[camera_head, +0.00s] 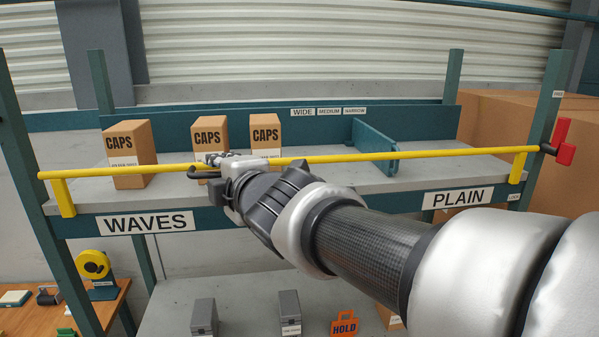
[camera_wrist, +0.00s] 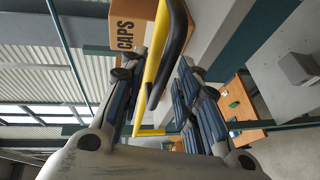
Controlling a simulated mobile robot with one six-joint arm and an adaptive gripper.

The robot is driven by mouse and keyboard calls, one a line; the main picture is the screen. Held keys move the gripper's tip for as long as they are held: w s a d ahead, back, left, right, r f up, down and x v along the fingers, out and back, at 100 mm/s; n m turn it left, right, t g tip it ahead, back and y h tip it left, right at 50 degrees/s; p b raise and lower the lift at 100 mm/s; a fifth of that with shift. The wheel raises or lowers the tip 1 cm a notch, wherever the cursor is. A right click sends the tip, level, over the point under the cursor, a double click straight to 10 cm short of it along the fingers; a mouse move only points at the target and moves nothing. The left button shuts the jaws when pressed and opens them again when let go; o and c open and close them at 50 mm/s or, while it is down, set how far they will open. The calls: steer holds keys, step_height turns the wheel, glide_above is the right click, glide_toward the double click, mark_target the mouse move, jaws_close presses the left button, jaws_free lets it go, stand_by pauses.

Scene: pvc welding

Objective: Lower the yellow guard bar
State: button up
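The yellow guard bar (camera_head: 430,154) runs across the front of the upper shelf, above its front edge, in front of the boxes. Yellow end arms (camera_head: 65,198) reach down from it at both ends. A black handle (camera_head: 203,174) sits on the bar left of the middle. My gripper (camera_head: 215,160) is at this handle. In the wrist view the bar (camera_wrist: 174,12) and the black handle (camera_wrist: 178,38) lie between my fingers (camera_wrist: 155,75), with gaps visible; the fingers look open, and contact cannot be told.
Several CAPS boxes (camera_head: 210,133) stand on the shelf (camera_head: 350,181) behind the bar. A teal divider (camera_head: 374,145) stands on the shelf. Grey bins (camera_head: 204,317) and a HOLD sign (camera_head: 344,325) are below.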

steer(key=shift+c, duration=0.2)
jaws_close()
stand_by(0.5)
